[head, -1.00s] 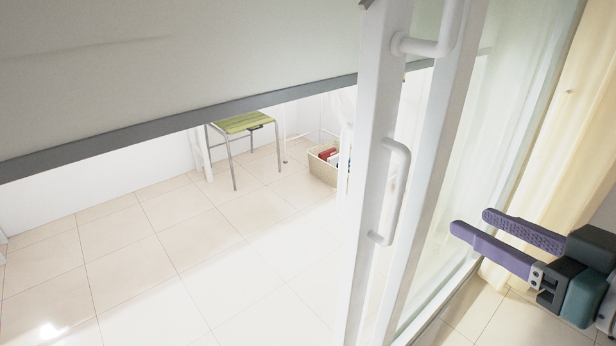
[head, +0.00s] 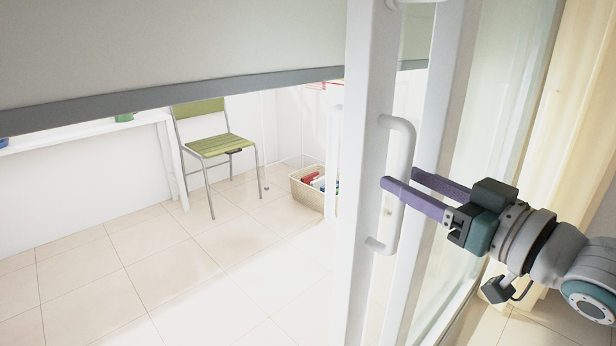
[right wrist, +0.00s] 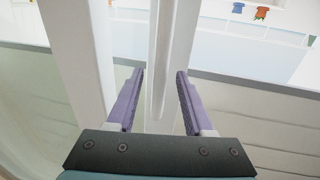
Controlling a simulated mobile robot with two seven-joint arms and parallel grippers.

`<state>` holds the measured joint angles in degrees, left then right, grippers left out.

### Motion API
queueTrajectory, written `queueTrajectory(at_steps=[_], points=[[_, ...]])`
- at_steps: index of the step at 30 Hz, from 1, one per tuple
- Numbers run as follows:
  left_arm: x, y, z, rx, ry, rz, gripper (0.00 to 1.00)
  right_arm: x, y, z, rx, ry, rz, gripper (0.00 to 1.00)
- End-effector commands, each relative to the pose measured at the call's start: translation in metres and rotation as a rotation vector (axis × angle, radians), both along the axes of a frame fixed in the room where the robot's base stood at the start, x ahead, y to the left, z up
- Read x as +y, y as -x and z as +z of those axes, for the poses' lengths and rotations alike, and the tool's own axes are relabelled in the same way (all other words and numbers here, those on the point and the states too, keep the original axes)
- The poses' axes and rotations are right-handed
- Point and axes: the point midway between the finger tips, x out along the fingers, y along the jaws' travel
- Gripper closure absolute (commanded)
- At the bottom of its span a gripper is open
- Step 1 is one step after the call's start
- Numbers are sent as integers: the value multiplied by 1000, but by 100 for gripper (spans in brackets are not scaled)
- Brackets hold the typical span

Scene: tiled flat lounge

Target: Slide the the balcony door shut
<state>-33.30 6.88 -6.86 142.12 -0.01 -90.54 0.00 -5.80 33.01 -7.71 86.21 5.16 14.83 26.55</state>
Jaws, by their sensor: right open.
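The balcony door's white frame upright (head: 368,120) runs top to bottom right of centre in the head view. A white D-shaped handle (head: 382,247) stands out from it. My right gripper (head: 400,177) is open at the handle, its purple fingers pointing left. The near finger crosses in front of the handle bar; the far fingertip is just behind or beside it. In the right wrist view a pale vertical bar (right wrist: 168,60) shows between the open fingers (right wrist: 160,76). Whether either finger touches it cannot be told. My left gripper is not in view.
A second white upright (head: 437,120) and a glass pane (head: 495,130) are to the right, with a cream curtain (head: 575,110) beyond. Beyond the door are a green chair (head: 222,145), a beige bin (head: 308,192), a white table (head: 80,133) and clear tiled floor (head: 190,250).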

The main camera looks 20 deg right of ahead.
Motion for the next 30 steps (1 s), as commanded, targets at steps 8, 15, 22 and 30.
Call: queueTrajectory(at_steps=[8, 15, 22, 30], points=[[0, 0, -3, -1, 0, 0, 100, 4, -17, 0, 1, -1, 0, 48], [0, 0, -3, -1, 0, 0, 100, 4, -17, 0, 2, -1, 0, 49], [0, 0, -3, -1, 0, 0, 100, 4, -17, 0, 1, -1, 0, 75], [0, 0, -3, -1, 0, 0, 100, 4, -17, 0, 1, -1, 0, 100]])
